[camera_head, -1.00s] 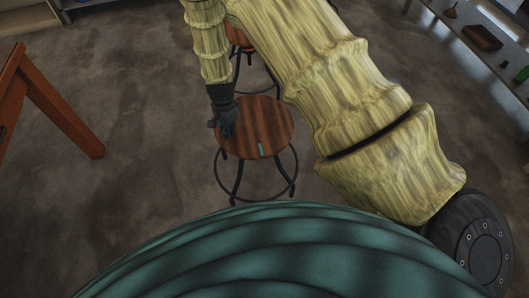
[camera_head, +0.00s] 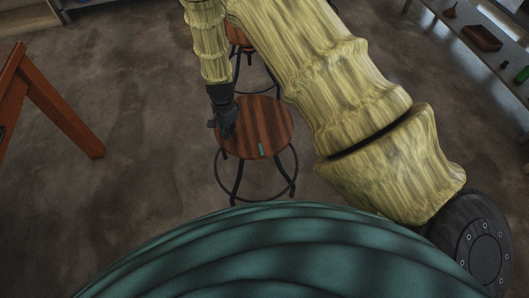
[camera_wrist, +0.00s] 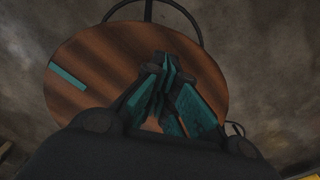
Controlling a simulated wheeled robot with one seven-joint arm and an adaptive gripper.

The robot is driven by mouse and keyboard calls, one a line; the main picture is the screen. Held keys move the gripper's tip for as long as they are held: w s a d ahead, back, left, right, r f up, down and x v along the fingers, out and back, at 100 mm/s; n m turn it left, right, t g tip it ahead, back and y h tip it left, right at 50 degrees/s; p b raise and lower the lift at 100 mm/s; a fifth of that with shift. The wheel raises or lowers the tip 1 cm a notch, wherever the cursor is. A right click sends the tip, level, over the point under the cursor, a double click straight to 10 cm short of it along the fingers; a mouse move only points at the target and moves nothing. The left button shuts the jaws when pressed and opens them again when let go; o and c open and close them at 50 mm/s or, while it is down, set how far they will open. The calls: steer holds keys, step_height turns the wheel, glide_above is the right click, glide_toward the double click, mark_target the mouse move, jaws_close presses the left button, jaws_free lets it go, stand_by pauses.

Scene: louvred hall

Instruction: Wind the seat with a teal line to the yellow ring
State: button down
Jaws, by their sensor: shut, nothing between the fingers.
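A round wooden stool seat (camera_head: 262,112) with a short teal line (camera_head: 261,149) near its front edge stands on a black metal frame with a foot ring. My gripper (camera_head: 227,130) is at the left edge of this seat. In the wrist view the seat (camera_wrist: 100,60) fills the middle, and the teal line (camera_wrist: 68,77) lies at its left side. The gripper (camera_wrist: 168,68) is shut, with its teal-padded fingertips together and nothing between them, over the seat; I cannot tell whether it touches. I see no yellow ring; my arm covers part of the head view.
A second wooden stool (camera_head: 238,36) stands behind, partly hidden by my arm. A reddish-brown wooden trestle (camera_head: 62,112) is at the left. A grey shelf (camera_head: 470,50) with a brown tray (camera_head: 482,38) runs along the right. The floor left of the stool is clear.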

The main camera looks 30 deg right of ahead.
steer(key=shift+f+b, duration=0.35)
steer(key=shift+f, duration=0.65)
